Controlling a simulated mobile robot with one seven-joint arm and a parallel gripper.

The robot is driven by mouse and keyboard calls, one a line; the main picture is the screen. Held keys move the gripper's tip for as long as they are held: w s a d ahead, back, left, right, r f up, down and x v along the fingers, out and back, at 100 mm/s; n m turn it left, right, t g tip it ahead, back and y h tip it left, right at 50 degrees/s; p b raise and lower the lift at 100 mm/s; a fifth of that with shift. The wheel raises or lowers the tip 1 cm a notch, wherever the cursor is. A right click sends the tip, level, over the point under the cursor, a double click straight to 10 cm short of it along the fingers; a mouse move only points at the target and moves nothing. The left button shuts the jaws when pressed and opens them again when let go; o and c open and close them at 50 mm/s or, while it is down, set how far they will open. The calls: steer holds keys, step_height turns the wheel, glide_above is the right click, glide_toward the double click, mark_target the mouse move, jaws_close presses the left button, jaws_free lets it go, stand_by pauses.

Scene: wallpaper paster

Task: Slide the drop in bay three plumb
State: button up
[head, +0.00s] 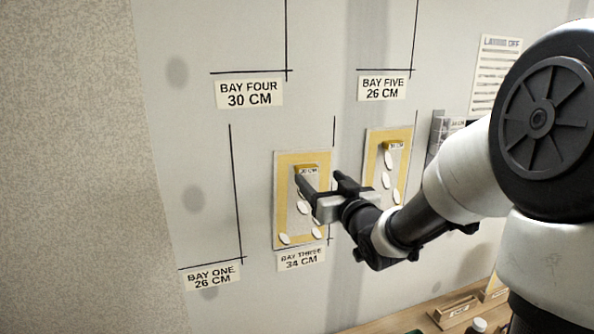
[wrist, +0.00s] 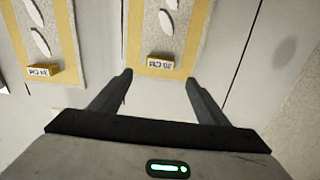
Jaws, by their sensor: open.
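The drop in bay three (head: 283,200) is a pale panel with a yellow border and white leaf shapes, flat on the wall above the "BAY THREE 34 CM" label (head: 301,259). Its small yellow tab (head: 306,168) is at the top. The wrist view shows this drop (wrist: 187,45) upside down with its tab (wrist: 160,61). I cannot tell surely whether it leans. My gripper (head: 320,178) is open in front of the drop's upper part, partly hiding it. In the wrist view my gripper (wrist: 158,74) has its fingertips either side of the tab, apart from it.
A similar drop (head: 372,170) hangs to the right; it also shows in the wrist view (wrist: 70,40). Black marked lines and labels for bays one (head: 211,277), four (head: 249,93) and five (head: 383,88) are on the wall. A wooden bench (head: 405,318) stands lower right.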

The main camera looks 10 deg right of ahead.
mark_target(309, 168)
steer(key=w, duration=0.2)
steer(key=w+a, duration=0.1)
steer(key=w, duration=0.4)
steer(key=shift+w+a, duration=0.25)
steer(key=shift+w, duration=0.1)
steer(key=c, duration=1.2)
